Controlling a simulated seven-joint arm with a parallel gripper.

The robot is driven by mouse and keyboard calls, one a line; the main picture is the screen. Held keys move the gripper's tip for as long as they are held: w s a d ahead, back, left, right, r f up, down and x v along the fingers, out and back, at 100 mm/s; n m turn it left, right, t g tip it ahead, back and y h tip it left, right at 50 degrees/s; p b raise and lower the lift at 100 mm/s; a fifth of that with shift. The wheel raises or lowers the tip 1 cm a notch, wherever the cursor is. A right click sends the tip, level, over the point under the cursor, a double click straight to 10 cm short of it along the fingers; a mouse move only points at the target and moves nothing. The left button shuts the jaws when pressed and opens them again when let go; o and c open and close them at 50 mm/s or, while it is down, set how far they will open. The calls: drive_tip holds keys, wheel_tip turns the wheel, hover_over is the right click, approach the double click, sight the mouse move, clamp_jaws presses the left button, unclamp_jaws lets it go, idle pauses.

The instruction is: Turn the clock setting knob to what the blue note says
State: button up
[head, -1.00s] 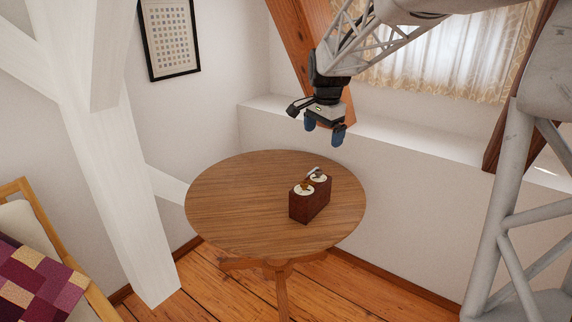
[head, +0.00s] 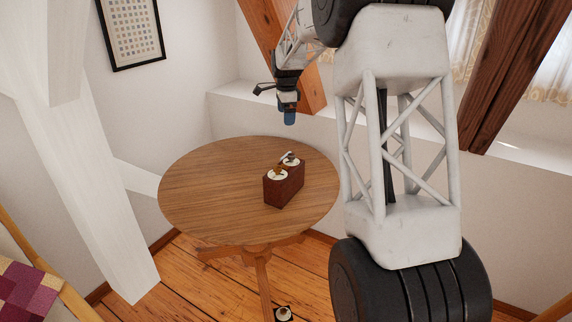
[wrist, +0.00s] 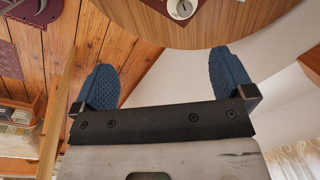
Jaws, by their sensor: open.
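A reddish-brown box (head: 284,190) stands upright on the round wooden table (head: 205,190), right of its middle. Two white dials with knobs are on its top: a near one with a brownish knob (head: 279,170) and a far one with a greyish knob (head: 290,158). Their markings are too small to read. In the wrist view one white dial (wrist: 181,9) shows at the top edge, cut off. My gripper (head: 289,117) is above the table's far side, behind and above the box. In the wrist view its blue fingers are wide apart and empty (wrist: 165,82). I see no blue note.
A low white wall ledge (head: 330,125) runs behind the table, with sloping timber beams by it. A white post (head: 95,190) stands at the left. A small dark object with a pale top (head: 284,313) is on the floor below the table.

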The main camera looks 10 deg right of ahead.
drive_tip(key=w+d+f+m, duration=0.2)
drive_tip(key=w+f+m, duration=0.1)
drive_tip(key=w+f, duration=0.4)
drive_tip(key=w+d+f+m, duration=0.2)
drive_tip(key=w+f, duration=0.5)
drive_tip(key=f, duration=0.1)
drive_tip(key=w+d+f+m, duration=0.2)
drive_tip(key=w+f+m, duration=0.1)
drive_tip(key=w+f, duration=0.5)
drive_tip(key=shift+w+m+g, duration=0.1)
drive_tip(key=shift+m+g, duration=0.2)
drive_tip(key=shift+g, duration=0.1)
drive_tip(key=shift+f, duration=0.1)
drive_tip(key=shift+f, duration=1.3)
drive_tip(key=shift+a+f, duration=0.15)
drive_tip(key=shift+f, duration=2.45)
drive_tip(key=c, duration=0.6)
